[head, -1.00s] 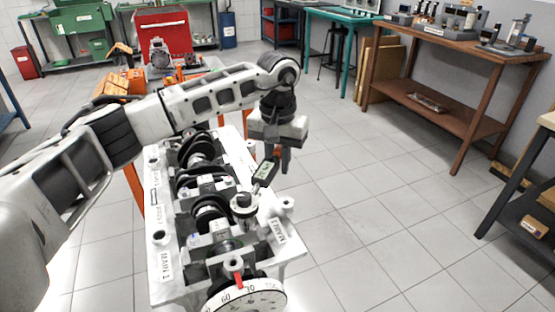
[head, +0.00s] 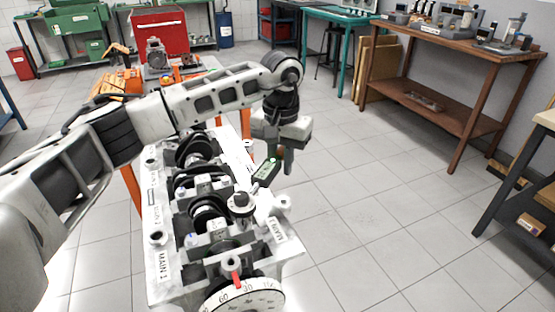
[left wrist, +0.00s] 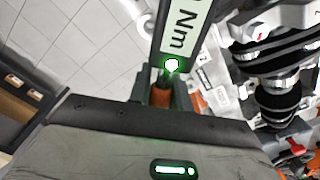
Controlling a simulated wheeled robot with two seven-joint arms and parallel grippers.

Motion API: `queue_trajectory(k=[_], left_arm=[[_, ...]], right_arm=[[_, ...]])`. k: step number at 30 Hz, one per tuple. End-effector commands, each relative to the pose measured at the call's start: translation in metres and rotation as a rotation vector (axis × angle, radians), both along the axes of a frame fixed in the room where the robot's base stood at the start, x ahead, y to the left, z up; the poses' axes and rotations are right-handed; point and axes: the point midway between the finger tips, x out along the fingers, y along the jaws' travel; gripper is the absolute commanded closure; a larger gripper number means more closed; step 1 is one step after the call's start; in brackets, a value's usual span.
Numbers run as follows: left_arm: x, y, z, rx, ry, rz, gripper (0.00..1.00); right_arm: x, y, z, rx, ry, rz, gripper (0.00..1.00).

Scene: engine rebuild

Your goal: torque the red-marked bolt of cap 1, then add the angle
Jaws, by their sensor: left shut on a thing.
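My left gripper (head: 280,160) is shut on the orange grip of a digital torque wrench (head: 264,174). In the left wrist view, the wrench's display (left wrist: 183,35) reads "Nm", with a green light lit beside it; the number is cut off. The wrench head (head: 240,203) sits over a bolt position near the MAIN 1 end of the engine block (head: 158,285), hiding any bolt and mark beneath. Cap 1 (head: 222,246) lies across the crankshaft at the near end. My right gripper is not in view.
A degree dial (head: 245,297) with a red pointer (head: 236,279) is at the block's near end. The crankshaft (head: 205,180) lies along the block. A brown workbench (head: 460,45) stands at the back right. The floor right of the block is clear.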

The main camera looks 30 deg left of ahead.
Motion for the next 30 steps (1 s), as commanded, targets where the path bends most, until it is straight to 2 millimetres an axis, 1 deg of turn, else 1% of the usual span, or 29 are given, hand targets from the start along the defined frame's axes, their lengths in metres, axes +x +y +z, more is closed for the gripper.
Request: queue_trajectory(k=[1,4,19,30], left_arm=[[0.001,-0.004,0.002,-0.004,-0.003,-0.016,1.0],[0.001,-0.007,0.002,-0.004,-0.003,-0.037,1.0],[0.001,-0.01,0.002,-0.005,-0.004,-0.056,1.0],[0.0,-0.022,0.002,-0.005,-0.004,-0.133,1.0]], right_arm=[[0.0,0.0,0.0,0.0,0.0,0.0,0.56],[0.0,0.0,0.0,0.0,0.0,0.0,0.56],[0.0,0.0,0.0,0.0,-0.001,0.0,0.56],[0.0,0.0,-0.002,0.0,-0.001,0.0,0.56]])
